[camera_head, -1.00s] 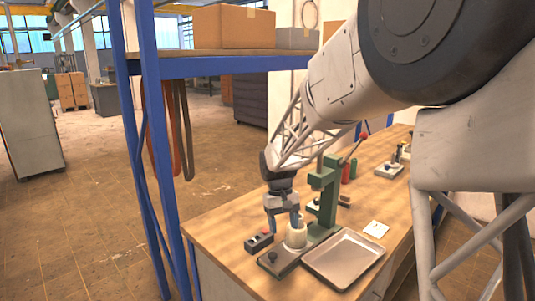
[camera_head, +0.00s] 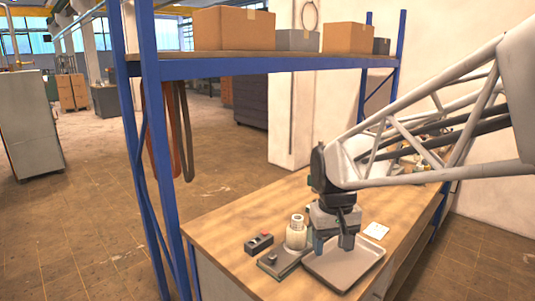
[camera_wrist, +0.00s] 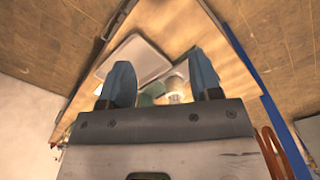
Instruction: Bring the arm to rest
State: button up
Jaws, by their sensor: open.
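My gripper (camera_head: 334,241) is in the head view, pointing down over the back of the metal tray (camera_head: 318,277), right of a pale jar (camera_head: 296,238). Its two blue fingers stand apart with nothing between them that I can see held. In the wrist view my gripper (camera_wrist: 162,80) shows both fingers spread, with the tray (camera_wrist: 112,62) and the jar (camera_wrist: 174,88) on the bench below and beyond. The jar stands upright on the base of the green press (camera_head: 283,259). The upper press is hidden behind my gripper and arm.
The wooden bench (camera_head: 225,231) carries a small control box (camera_head: 258,243) left of the jar and a white card (camera_head: 376,230) right of my gripper. A blue-framed shelf (camera_head: 240,66) with cardboard boxes rises behind. The bench's left front is clear.

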jog(key=s+d+m+t, duration=0.1)
jog(key=s+d, duration=0.1)
jog(key=s, duration=0.6)
jog(key=s+d+f+t, duration=0.1)
jog(key=s+d, duration=0.1)
jog(key=s, duration=0.7)
jog(key=shift+s+d+m+t, duration=0.2)
jog(key=shift+d+m+t, duration=0.1)
jog(key=shift+m, duration=0.1)
